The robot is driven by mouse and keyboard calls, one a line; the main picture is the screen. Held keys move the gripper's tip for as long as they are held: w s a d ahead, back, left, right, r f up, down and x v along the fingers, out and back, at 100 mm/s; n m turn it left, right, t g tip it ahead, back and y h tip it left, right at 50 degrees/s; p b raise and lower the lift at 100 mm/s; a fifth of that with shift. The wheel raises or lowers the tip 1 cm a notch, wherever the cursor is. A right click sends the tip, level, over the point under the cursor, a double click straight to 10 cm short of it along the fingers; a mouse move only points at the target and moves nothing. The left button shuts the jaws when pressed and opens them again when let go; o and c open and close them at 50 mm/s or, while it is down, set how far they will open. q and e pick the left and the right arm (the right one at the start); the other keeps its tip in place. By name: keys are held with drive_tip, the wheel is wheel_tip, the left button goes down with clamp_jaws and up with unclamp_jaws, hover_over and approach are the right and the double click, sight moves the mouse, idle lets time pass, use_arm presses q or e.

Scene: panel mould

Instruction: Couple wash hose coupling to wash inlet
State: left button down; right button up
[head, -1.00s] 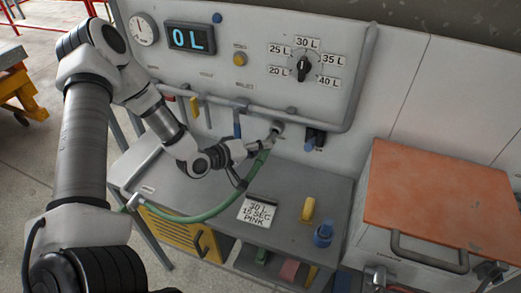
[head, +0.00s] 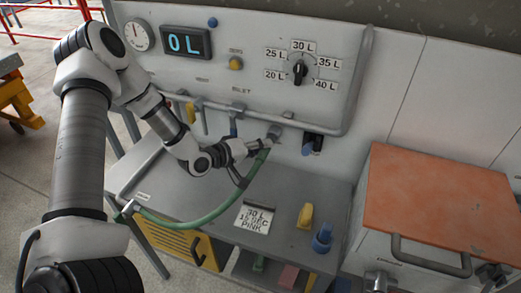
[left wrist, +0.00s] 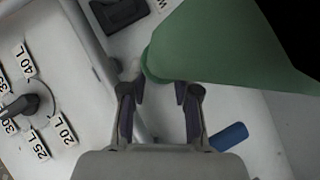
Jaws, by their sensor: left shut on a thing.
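The green wash hose (head: 205,217) runs in a curve from the left end of the grey bench up to my left gripper (head: 263,145). My left gripper is shut on the hose's end coupling, which is mostly hidden by the fingers. The grey wash inlet (head: 274,131) sticks out of the panel just beyond the fingertips. The coupling is at or very close to the inlet; I cannot tell whether they are joined. In the left wrist view the hose (left wrist: 230,45) fills the upper right, beyond the fingers (left wrist: 160,100), and hides the inlet. My right gripper is not in view.
A dial (head: 299,70) and a display reading 0 L (head: 187,40) are on the panel. A pipe (head: 210,104) runs above the inlet.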

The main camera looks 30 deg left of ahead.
use_arm(q)
drive_tip(key=shift+w, duration=0.35)
drive_tip(key=c, duration=0.8)
unclamp_jaws()
drive_tip(key=shift+o, duration=0.2)
drive_tip(key=shift+a, duration=0.15)
drive_tip(key=v, duration=0.7)
drive_tip(key=shift+s+r, duration=0.15)
drive_tip(key=shift+s, duration=0.05)
